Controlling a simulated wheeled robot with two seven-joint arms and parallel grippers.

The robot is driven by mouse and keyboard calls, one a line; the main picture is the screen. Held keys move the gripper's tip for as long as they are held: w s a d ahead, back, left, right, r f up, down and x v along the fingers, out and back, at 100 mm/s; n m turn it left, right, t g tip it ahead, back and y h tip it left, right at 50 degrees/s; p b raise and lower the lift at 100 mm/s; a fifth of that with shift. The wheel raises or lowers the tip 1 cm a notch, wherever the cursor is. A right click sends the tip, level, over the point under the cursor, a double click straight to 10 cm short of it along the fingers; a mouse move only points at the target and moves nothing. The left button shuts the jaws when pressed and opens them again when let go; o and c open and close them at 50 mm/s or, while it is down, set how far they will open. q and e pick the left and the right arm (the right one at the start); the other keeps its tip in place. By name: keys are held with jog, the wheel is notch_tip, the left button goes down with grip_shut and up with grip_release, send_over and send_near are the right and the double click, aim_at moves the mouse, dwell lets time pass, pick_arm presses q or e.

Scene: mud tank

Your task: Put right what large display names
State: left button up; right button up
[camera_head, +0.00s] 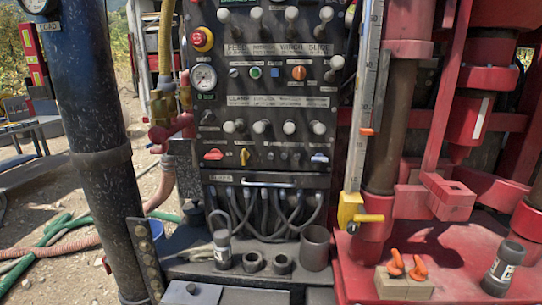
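A dark control panel (265,95) stands upright in the middle, with rows of pale-knobbed levers and labels that read roughly "FEED", "WINCH SLIDE" and "CLAMP". A dark display strip (238,3) is cut off at its top edge; I cannot read it. A red and yellow stop button (203,39) and a round white gauge (204,77) are on its left. An orange knob (299,73), a green button (255,72), a red handle (213,155), a yellow handle (245,156) and a blue-white handle (320,158) are on its face. Neither gripper is in view.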

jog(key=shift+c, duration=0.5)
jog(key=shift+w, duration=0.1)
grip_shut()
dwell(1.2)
